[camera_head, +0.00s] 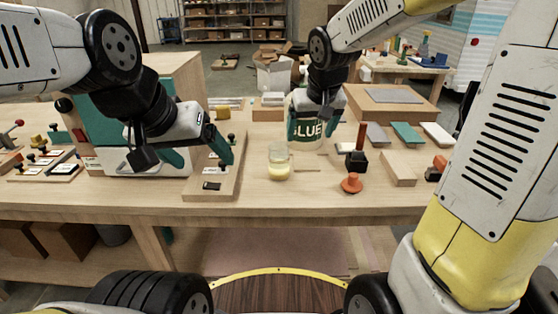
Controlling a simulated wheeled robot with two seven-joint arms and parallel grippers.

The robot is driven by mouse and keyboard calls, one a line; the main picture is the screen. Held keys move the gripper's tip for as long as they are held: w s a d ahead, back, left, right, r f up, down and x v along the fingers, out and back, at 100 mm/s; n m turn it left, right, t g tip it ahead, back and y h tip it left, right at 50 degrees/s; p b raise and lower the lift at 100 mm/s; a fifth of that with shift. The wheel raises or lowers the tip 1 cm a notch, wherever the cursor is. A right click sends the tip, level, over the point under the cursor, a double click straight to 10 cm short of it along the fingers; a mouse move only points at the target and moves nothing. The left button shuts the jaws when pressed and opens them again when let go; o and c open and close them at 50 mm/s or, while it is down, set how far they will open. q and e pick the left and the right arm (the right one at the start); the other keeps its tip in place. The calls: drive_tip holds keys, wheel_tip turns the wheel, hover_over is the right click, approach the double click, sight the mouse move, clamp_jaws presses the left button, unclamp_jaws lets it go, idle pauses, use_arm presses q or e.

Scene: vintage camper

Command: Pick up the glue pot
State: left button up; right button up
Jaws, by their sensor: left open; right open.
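The glue pot (305,132) stands on the workbench right of centre. It is a pale pot with a dark green label reading GLUE, whose first letter is partly hidden. My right gripper (324,112) is open and comes down from above at the pot's top and right side, covering part of its upper rim. I cannot tell whether it touches the pot. My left gripper (168,146) is open and empty, over the left part of the bench, well left of the pot.
A glass jar with yellow contents (279,163) stands just in front and left of the pot. Coloured sample tiles (407,133) lie at right.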

sight(278, 156)
drive_tip(key=shift+n+g, duration=0.4)
drive_tip(key=w+a+f, duration=0.2)
drive_tip(key=w+f, duration=0.1)
drive_tip(key=f, duration=0.2)
drive_tip(key=w+a+f, duration=0.3)
drive_tip(key=w+f, duration=0.1)
drive_tip(key=f, duration=0.1)
drive_tip(key=w+a+f, duration=0.3)
drive_tip(key=w+f, duration=0.1)
drive_tip(key=f, duration=0.1)
drive_tip(key=shift+a+f, duration=0.1)
drive_tip(key=shift+f, duration=0.05)
drive_tip(key=c, duration=1.6)
drive_tip(key=shift+c, duration=0.2)
